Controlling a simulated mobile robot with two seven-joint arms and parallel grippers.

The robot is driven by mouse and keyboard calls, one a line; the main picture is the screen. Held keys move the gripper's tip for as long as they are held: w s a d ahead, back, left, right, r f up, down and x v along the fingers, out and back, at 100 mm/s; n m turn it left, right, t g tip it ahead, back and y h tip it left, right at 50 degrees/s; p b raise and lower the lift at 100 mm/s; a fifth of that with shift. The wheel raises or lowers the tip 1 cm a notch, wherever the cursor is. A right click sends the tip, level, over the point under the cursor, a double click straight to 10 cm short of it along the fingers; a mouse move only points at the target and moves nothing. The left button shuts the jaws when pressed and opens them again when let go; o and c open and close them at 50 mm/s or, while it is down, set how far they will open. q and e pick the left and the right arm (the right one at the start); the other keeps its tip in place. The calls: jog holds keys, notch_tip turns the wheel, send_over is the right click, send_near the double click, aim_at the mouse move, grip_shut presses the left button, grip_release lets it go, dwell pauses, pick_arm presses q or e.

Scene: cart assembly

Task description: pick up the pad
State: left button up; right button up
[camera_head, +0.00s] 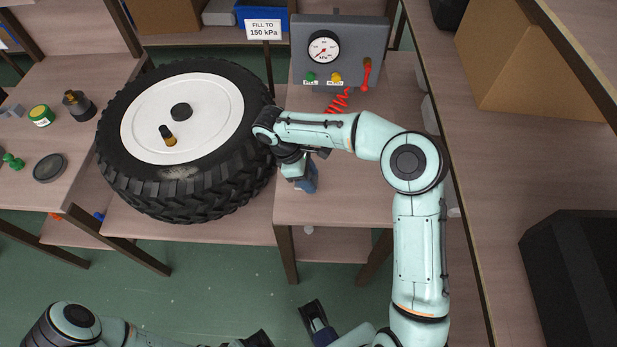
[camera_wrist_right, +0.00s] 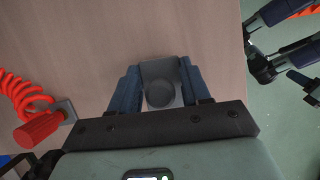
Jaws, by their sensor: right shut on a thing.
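The pad (camera_wrist_right: 147,70) appears to be the small grey block with a dark round knob in the right wrist view. It sits between the two blue fingers of my right gripper (camera_wrist_right: 163,88), which is shut on it. In the head view my right gripper (camera_head: 305,180) points down over the table right of the tire, and its fingers hide the pad. Whether the pad touches the tabletop is unclear. My left gripper (camera_head: 290,332) is partly cut off at the bottom edge, and its opening is unclear.
The large tire (camera_head: 190,195) with a white rim stands close left of my right gripper. A grey gauge box (camera_head: 375,38) with a red coiled hose (camera_head: 338,100) is behind it. Small parts, including a dark disc (camera_head: 49,167), lie on the left table. Bare tabletop (camera_head: 340,205) surrounds my right gripper's front.

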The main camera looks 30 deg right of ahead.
notch_tip(320, 180, up, 20)
jog(key=p, duration=0.3)
jog(key=shift+f+p, duration=0.2)
jog(key=shift+p, duration=0.1)
